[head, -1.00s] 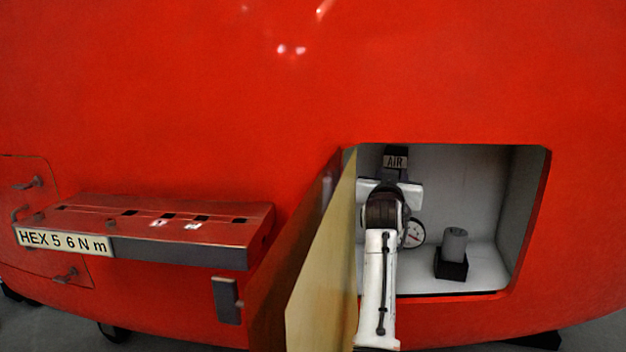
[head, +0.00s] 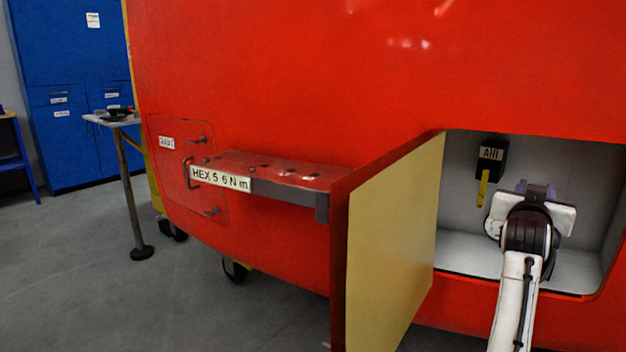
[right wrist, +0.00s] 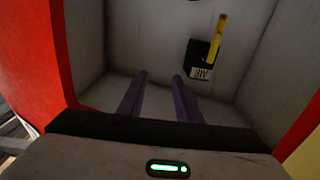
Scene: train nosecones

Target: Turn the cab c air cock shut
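The air cock's black body (head: 491,155), labelled AIR, is on the back wall of the red car's recess. Its yellow handle (head: 483,188) hangs straight down below it. In the right wrist view the black body (right wrist: 200,62) is right of the fingers, and the yellow handle (right wrist: 216,38) points up the picture. My right gripper (head: 535,189) is inside the recess, right of and below the cock and apart from the handle. Its two purple fingers (right wrist: 162,75) are parted, with nothing between them. My left gripper is in neither view.
The open hatch door (head: 395,250) stands out at the left of the recess. A ledge with a HEX 5 6 N m label (head: 221,179) juts out further left. A small table (head: 115,120) and blue cabinets (head: 70,90) are at the far left, with open floor in front.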

